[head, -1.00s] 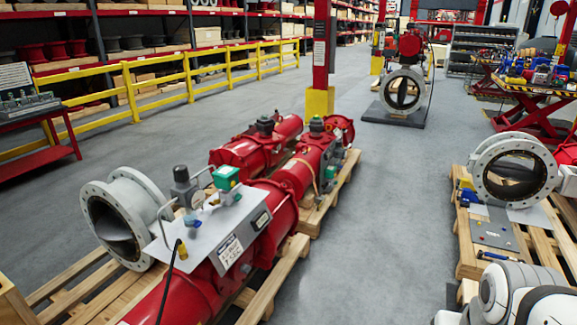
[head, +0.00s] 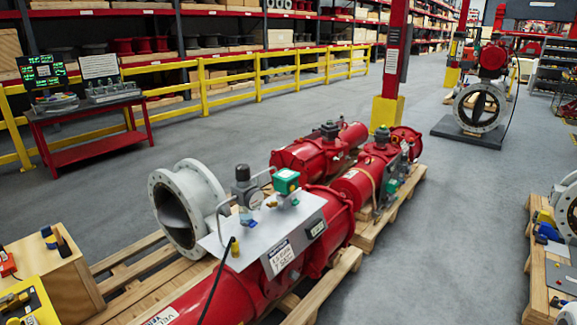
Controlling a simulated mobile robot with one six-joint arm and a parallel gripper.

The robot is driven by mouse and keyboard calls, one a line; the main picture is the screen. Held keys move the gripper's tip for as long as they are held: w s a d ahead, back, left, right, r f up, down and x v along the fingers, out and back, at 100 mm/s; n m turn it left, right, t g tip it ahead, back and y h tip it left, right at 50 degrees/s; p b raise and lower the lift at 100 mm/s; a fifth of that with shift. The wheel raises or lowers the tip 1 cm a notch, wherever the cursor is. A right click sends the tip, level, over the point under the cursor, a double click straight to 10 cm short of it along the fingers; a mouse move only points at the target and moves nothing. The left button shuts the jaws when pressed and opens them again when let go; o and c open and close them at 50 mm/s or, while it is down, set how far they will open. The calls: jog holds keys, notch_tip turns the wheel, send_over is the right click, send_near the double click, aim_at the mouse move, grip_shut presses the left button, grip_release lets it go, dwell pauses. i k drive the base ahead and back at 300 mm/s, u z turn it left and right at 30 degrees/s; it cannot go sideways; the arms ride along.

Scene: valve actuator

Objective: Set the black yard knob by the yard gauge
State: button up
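A red valve actuator (head: 335,215) lies on a wooden pallet, with a metal plate (head: 262,228) on top. At the plate's back left stands a small grey fitting with a dark, upright cap (head: 241,173), which may be the black knob. A small round part (head: 247,216) sits just below it; it is too small to tell whether it is the yard gauge. A green-topped box (head: 285,181) sits to their right on the plate. My gripper is not in view.
A grey flanged valve (head: 187,208) adjoins the plate's left side. A wooden crate (head: 62,280) stands front left. A red bench (head: 92,128) with panels stands before the yellow rail (head: 232,84). Grey floor (head: 455,225) is clear between the pallets.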

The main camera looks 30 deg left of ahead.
aim_at(243, 171)
jog(key=u, duration=0.85)
jog(key=i, duration=1.25)
jog(key=u, duration=0.75)
jog(key=i, duration=0.6)
jog(key=u, duration=0.35)
